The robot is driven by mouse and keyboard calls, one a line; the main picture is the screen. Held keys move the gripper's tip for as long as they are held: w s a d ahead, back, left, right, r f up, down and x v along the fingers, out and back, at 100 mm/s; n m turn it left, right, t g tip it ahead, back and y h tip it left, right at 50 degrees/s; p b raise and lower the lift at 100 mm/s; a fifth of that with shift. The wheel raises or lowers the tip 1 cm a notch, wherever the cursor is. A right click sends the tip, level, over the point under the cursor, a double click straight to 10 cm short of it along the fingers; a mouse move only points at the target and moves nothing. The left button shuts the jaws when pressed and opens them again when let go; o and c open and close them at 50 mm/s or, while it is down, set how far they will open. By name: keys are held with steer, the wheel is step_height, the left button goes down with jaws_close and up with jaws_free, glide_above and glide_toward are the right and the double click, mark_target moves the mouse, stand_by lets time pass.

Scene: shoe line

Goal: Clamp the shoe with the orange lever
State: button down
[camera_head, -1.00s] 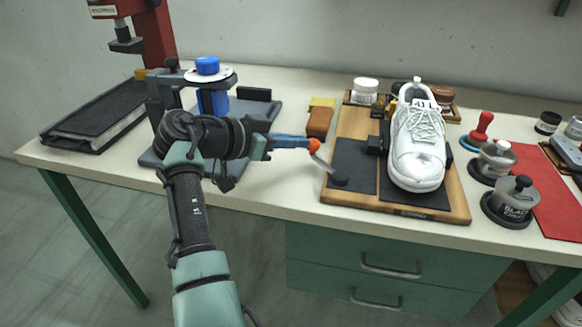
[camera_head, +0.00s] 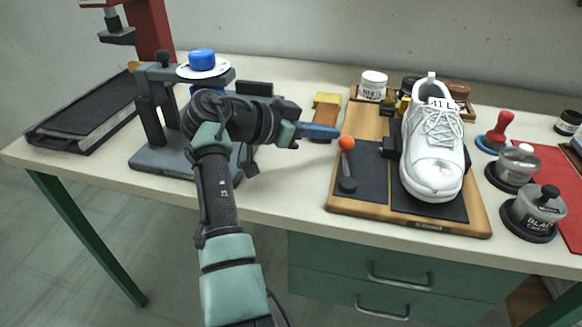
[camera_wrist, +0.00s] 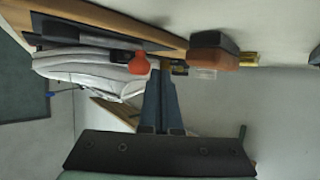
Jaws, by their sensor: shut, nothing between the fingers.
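The orange lever is a dark rod with an orange ball (camera_head: 346,143), pivoted on the front left of a wooden clamp board (camera_head: 405,226). It stands about upright. The white shoe (camera_head: 432,165) sits on the board's dark pad, toe toward the front, with a black block (camera_head: 390,147) at its left side; I cannot tell whether they touch. My gripper (camera_head: 337,133) is shut and empty, its blue fingertips at the ball's upper left, touching or very close. The wrist view is upside down and shows the fingers (camera_wrist: 160,80), the orange ball (camera_wrist: 139,63) and the shoe (camera_wrist: 85,70).
A brown-and-yellow block (camera_head: 326,112) lies behind my fingers. A grey press stand with a blue knob (camera_head: 202,60) is at left beside a black book (camera_head: 85,115). Jars and a red-handled stamp (camera_head: 499,130) crowd the right. The table front left of the board is clear.

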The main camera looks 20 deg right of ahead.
steer(key=shift+d, duration=0.3)
stand_by(0.5)
steer(key=p+v, duration=0.1)
steer(key=v, duration=1.2)
steer(key=shift+w, duration=0.1)
